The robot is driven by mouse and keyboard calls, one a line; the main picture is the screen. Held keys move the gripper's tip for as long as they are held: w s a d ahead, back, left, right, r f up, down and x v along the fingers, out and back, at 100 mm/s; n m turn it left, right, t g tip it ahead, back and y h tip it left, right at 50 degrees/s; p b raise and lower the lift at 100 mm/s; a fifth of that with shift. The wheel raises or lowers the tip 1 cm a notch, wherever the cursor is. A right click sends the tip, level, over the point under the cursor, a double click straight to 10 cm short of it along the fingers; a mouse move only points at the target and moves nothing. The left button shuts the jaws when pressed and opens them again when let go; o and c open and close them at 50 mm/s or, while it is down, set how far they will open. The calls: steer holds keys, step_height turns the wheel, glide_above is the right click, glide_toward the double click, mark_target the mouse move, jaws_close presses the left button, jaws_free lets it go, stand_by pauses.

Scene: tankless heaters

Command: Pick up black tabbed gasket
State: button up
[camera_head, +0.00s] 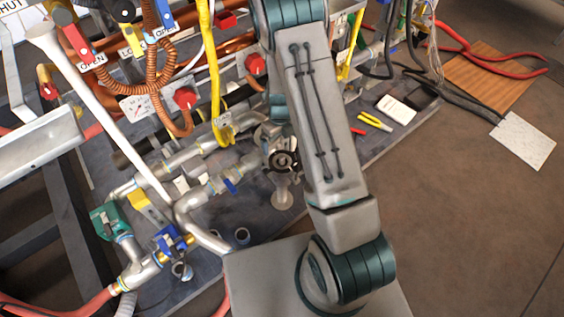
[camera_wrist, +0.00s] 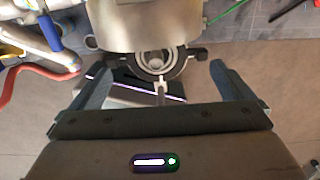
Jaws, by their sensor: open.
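A black ring with side tabs, which looks like the black tabbed gasket (camera_wrist: 184,65), shows in the wrist view just below a large metal cylinder (camera_wrist: 150,28). A pale round part sits inside the ring. A dark ring in the head view (camera_head: 284,160), beside my arm, seems to be the same gasket. My gripper (camera_wrist: 160,65) is open, with one finger to the left of the ring and one to the right. Nothing is held between them. Whether the fingers are level with the ring in depth is unclear.
Pipes, valves and a yellow hose (camera_head: 210,70) crowd the left of the head view. A blue-handled valve (camera_wrist: 50,32) and a red hose (camera_wrist: 35,72) lie left in the wrist view. Yellow pliers (camera_head: 375,122) and a white box (camera_head: 396,109) lie right on the grey board.

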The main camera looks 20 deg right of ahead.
mark_target(279, 153)
steer(key=f, duration=0.2)
steer(key=f+b, duration=0.1)
steer(key=f, duration=0.2)
steer(key=f+b, duration=0.1)
steer(key=f, duration=0.1)
steer(key=shift+a+f, duration=0.25)
steer(key=shift+a, duration=0.15)
steer(key=shift+c, duration=0.3)
steer(key=c, duration=1)
